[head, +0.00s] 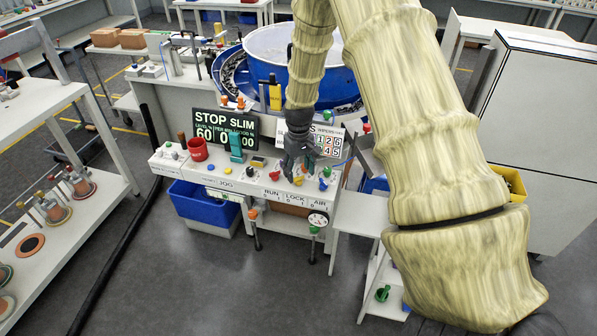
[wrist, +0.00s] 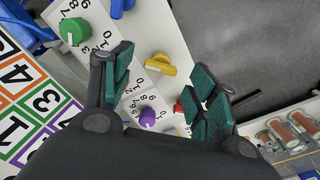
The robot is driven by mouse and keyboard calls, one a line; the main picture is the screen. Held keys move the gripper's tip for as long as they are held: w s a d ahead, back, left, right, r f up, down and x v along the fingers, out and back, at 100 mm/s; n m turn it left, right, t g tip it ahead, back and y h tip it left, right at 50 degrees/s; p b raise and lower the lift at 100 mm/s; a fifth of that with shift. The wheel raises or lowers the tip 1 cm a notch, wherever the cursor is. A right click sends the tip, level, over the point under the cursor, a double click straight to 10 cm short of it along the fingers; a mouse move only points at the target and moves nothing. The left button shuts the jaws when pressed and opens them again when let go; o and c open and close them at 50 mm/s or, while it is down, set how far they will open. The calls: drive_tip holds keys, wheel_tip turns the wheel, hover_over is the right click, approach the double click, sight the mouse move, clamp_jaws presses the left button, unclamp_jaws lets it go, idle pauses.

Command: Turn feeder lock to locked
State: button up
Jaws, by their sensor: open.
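The front edge of the white feeder panel is printed RUN, LOCK and AIR. A yellow knob (head: 298,180) sits above the LOCK label (head: 296,199), which I take as the feeder lock. In the wrist view the yellow knob (wrist: 160,65) is a bar-shaped handle lying roughly crosswise. Which mark it points at is not readable. My gripper (head: 291,168) is over the panel, close to this knob. In the wrist view my gripper (wrist: 166,86) is open and empty, its green-padded fingers to either side and the yellow knob ahead of the gap, apart from both.
A red knob (wrist: 179,107), a purple knob (wrist: 148,117), a green knob (wrist: 74,31) and a blue knob (wrist: 119,6) stand close around. A display (head: 225,128) reads STOP SLIM. A blue bowl (head: 282,92) is behind.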

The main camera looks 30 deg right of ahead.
drive_tip(key=shift+f, duration=0.95)
drive_tip(key=c, duration=1.1)
